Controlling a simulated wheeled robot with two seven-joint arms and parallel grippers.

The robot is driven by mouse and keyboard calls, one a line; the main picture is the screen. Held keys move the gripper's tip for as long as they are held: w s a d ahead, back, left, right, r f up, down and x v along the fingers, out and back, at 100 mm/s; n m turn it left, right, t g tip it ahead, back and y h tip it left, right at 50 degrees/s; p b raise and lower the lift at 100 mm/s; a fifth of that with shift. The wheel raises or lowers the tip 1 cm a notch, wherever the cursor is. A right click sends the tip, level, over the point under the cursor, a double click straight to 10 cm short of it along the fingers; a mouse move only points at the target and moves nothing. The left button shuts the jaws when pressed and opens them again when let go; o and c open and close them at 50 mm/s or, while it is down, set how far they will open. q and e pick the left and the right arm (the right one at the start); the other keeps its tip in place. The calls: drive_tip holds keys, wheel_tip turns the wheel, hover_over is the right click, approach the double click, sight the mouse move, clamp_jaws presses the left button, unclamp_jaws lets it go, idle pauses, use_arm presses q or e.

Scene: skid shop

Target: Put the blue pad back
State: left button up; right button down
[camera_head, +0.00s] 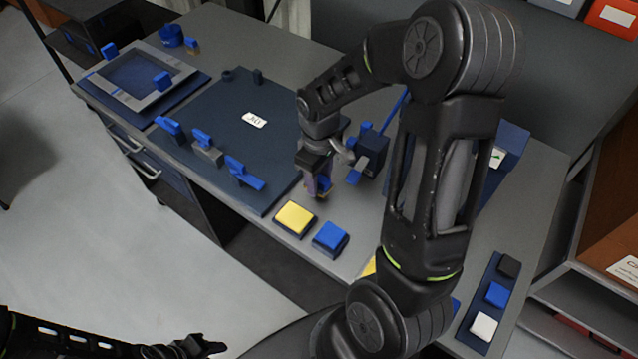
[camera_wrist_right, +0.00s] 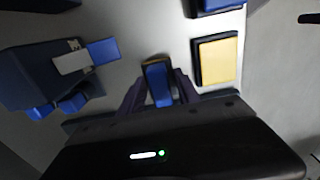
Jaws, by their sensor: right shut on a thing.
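My right gripper (camera_head: 318,190) is shut on a blue pad (camera_wrist_right: 158,88), a small blue-topped block with a dark edge, seen between the fingers in the right wrist view. In the head view the held pad is mostly hidden by the fingers, over the grey bench top behind a yellow pad (camera_head: 295,218). Another blue pad (camera_head: 331,237) sits on the bench beside the yellow one. A dark blue tray (camera_head: 486,329) at the right holds a black, a blue and a white pad. My left gripper (camera_head: 206,347) is low at the bottom edge; its opening is unclear.
A dark blue fixture block (camera_head: 372,151) with blue levers stands right of the gripper. A dark plate (camera_head: 222,120) with blue clamps lies to the left, beside a grey frame (camera_head: 135,78). My right arm hides part of the bench, including most of another yellow pad (camera_head: 369,267).

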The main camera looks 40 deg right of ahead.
sight(319, 187)
drive_tip(key=shift+f, duration=1.25)
drive_tip(key=shift+f, duration=0.1)
drive_tip(key=shift+f, duration=0.2)
drive_tip(key=c, duration=0.9)
unclamp_jaws()
drive_tip(key=shift+r, duration=0.15)
drive_tip(key=shift+o, duration=0.2)
drive_tip(key=shift+r, duration=0.1)
wheel_tip(319, 187, up, 12)
drive_tip(key=shift+r+b, duration=0.1)
drive_tip(key=shift+b, duration=0.5)
